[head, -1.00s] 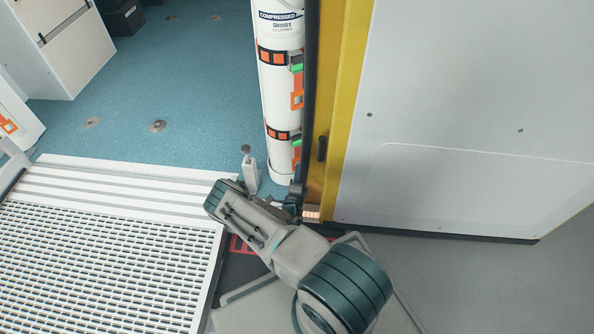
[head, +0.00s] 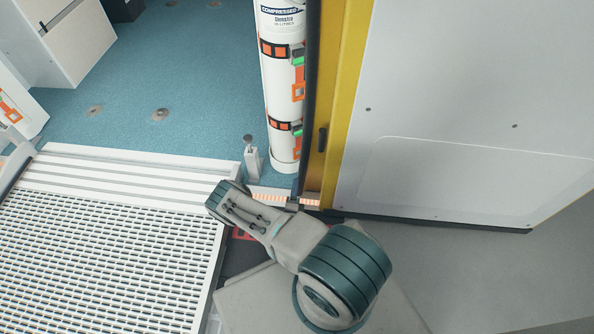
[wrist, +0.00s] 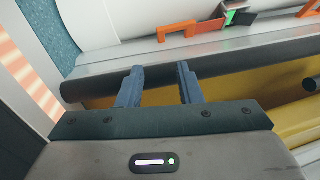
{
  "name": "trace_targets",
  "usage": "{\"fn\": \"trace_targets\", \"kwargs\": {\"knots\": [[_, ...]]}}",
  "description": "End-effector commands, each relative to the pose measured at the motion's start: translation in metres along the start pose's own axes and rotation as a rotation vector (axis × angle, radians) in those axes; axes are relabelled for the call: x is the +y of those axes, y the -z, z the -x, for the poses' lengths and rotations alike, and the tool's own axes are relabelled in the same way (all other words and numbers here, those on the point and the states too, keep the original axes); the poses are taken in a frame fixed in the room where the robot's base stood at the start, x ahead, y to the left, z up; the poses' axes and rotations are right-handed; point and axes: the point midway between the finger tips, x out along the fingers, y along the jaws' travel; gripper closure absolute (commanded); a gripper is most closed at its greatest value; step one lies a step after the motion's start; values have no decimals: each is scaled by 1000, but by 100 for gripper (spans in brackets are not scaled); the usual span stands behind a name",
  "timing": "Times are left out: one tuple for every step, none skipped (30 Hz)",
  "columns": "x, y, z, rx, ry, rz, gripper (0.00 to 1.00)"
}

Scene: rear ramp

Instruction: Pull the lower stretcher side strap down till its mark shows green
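A white cylinder (head: 281,90) stands upright against the door frame in the head view, with two orange-and-black bands. The lower strap (head: 280,124) has a green piece (head: 297,131) and an orange loop (head: 299,150) at its right side. The upper strap (head: 274,48) has a similar green piece and orange loop. No stretcher is recognisable. In the wrist view, my gripper (wrist: 159,74) is open with nothing between its fingertips. It is close to a dark tube-like edge (wrist: 85,90). An orange part (wrist: 178,36) and a green piece (wrist: 240,15) are beyond the fingers, apart from them.
A yellow door frame (head: 346,90) and white panel (head: 460,80) stand right of the cylinder. A short post (head: 251,163) stands at its left foot. A perforated ramp (head: 100,250) lies at left. Blue floor (head: 170,65) is mostly clear. A lit strip (wrist: 32,75) is at the wrist view's left.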

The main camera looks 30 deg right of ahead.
Motion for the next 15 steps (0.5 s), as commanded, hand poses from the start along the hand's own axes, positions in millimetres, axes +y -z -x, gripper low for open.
{"fn": "trace_targets", "kwargs": {"knots": [[-2, 0, 8, 0, -1, 1, 67], [-2, 0, 12, 1, -1, 1, 67], [-1, 0, 18, 1, -1, 1, 67], [-1, 1, 21, 0, -1, 1, 67], [-1, 1, 23, 0, -1, 1, 67], [-1, 1, 26, 1, -1, 1, 67], [0, 1, 28, 1, -1, 0, 67], [0, 0, 29, 1, -1, 0, 67], [0, 0, 30, 1, 0, 0, 67], [0, 0, 31, 1, 0, 0, 67], [0, 0, 31, 1, 0, 0, 67], [0, 0, 31, 1, 0, 0, 67], [0, 0, 31, 1, 1, 0, 67], [0, 0, 31, 1, 1, 0, 67], [0, 0, 31, 1, 1, 0, 67]]}}
